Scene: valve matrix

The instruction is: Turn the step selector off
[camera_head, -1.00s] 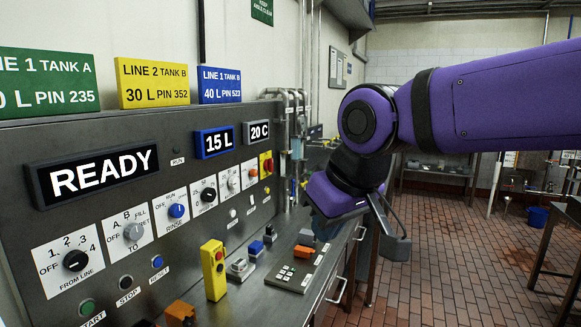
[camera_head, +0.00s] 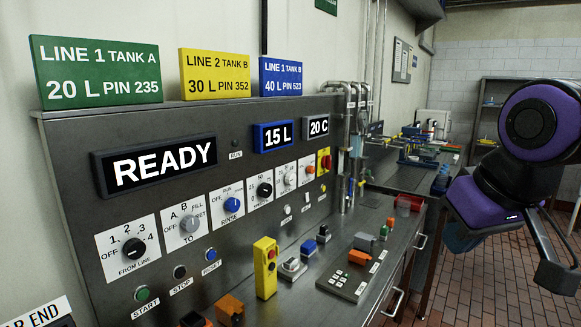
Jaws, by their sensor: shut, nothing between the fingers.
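The grey control panel (camera_head: 75,140) fills the left of the view. Its lower row has a black FROM LINE knob (camera_head: 134,249), a grey TO knob (camera_head: 189,224) and a blue RINSE knob (camera_head: 232,205). To their right are a black knob (camera_head: 265,190) and a pale knob (camera_head: 290,180) with small labels. I cannot read the word "step" on any of them, and the pointer settings are too small to be sure of. My gripper (camera_head: 556,272) hangs at the far right, dark, shut and empty, well away from the panel.
A READY display (camera_head: 155,166) is above the knobs. A yellow pendant box (camera_head: 265,268), a keypad (camera_head: 345,283) and small coloured blocks stand on the shelf below. A steel bench (camera_head: 395,180) lies behind. The tiled floor (camera_head: 470,285) between shelf and gripper looks clear.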

